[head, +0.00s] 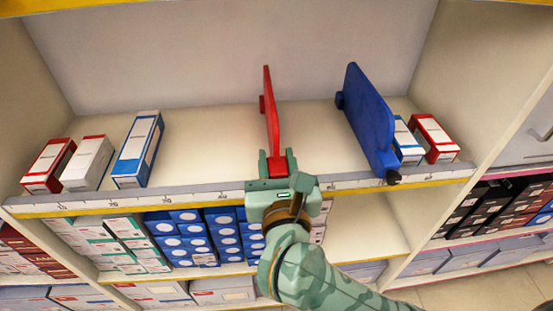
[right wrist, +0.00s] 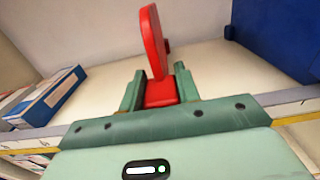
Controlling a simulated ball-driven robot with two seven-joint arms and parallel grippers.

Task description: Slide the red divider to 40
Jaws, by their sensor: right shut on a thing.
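The red divider (head: 271,112) stands upright on the shelf, near the middle of its width, its front end at the numbered scale strip (head: 190,192) along the front edge. My right gripper (head: 277,164) is shut on the divider's front end; in the right wrist view the red divider (right wrist: 153,42) rises between the two fingers (right wrist: 157,90). The gripper hides the strip just below the divider, and the numbers are too small to read surely. My left gripper is not in view.
A blue divider (head: 368,115) stands to the right, with two boxes (head: 434,138) beyond it. Three boxes (head: 137,148) stand at the left. The shelf is clear between the red divider and both the boxes and the blue divider. Lower shelves hold stock.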

